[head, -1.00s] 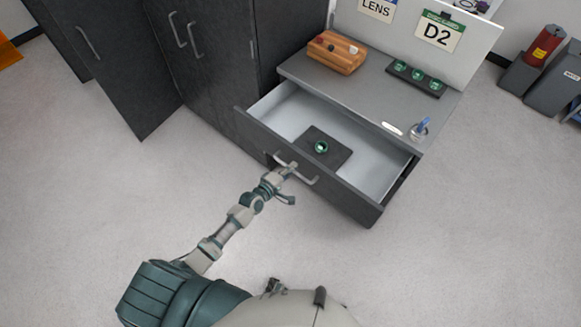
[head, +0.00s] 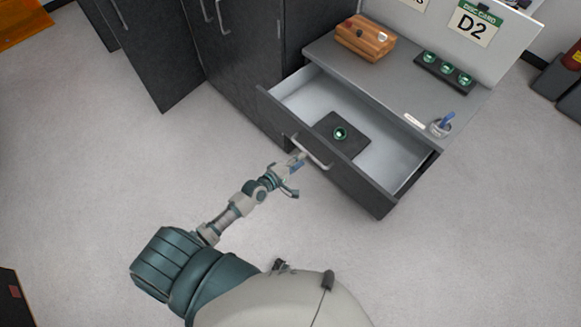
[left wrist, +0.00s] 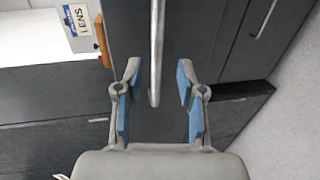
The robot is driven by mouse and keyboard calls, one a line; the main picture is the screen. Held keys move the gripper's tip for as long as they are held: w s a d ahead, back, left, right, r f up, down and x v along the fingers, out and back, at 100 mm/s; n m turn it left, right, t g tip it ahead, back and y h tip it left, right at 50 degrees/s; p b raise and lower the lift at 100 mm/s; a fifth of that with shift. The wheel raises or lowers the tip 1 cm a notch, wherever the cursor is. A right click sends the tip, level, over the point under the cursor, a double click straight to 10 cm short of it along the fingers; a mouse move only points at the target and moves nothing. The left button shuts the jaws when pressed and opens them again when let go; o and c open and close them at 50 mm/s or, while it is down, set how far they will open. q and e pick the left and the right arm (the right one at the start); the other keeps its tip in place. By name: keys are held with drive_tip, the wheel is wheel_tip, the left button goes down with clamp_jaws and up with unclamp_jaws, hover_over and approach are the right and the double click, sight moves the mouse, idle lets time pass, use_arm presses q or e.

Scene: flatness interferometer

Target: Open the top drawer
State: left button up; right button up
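The top drawer (head: 330,160) stands pulled well out of the grey cabinet, its inside showing. Its pale bar handle (head: 312,152) is on the dark front. My left gripper (head: 298,163) is at the left part of this handle. In the left wrist view my left gripper (left wrist: 159,68) is open, its blue-padded fingers apart. The handle bar (left wrist: 155,50) runs between the fingertips with a gap on both sides, so no grip on it shows. My right gripper is not in view.
A dark pad (head: 352,148) with a green ringed disc (head: 340,133) lies in the drawer. On the cabinet top are a wooden block (head: 365,40), a dark rack (head: 445,72) of green discs and a blue-handled item (head: 441,125). Floor in front is clear.

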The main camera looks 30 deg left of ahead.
use_arm(q)
drive_tip(key=v, duration=0.6)
drive_tip(key=shift+s+d, duration=0.25)
drive_tip(key=shift+s, duration=0.15)
drive_tip(key=shift+a, duration=0.2)
drive_tip(key=s+a+f+m+g+y, duration=0.15)
drive_tip(key=s+f+m+g, duration=0.4)
drive_tip(key=f, duration=0.85)
drive_tip(key=s+f+m+g+y, duration=0.25)
drive_tip(key=s+f, duration=0.55)
drive_tip(key=f, duration=0.6)
drive_tip(key=s+d+f+m+g, duration=0.1)
drive_tip(key=s+f+m, duration=0.3)
drive_tip(key=s, duration=0.6)
drive_tip(key=s+d+f+m+g+y, duration=0.1)
drive_tip(key=s+f+m+g, duration=0.3)
drive_tip(key=s+f, duration=0.5)
drive_tip(key=shift+s+d+f, duration=0.3)
drive_tip(key=shift+s+d, duration=0.2)
drive_tip(key=shift+s, duration=0.45)
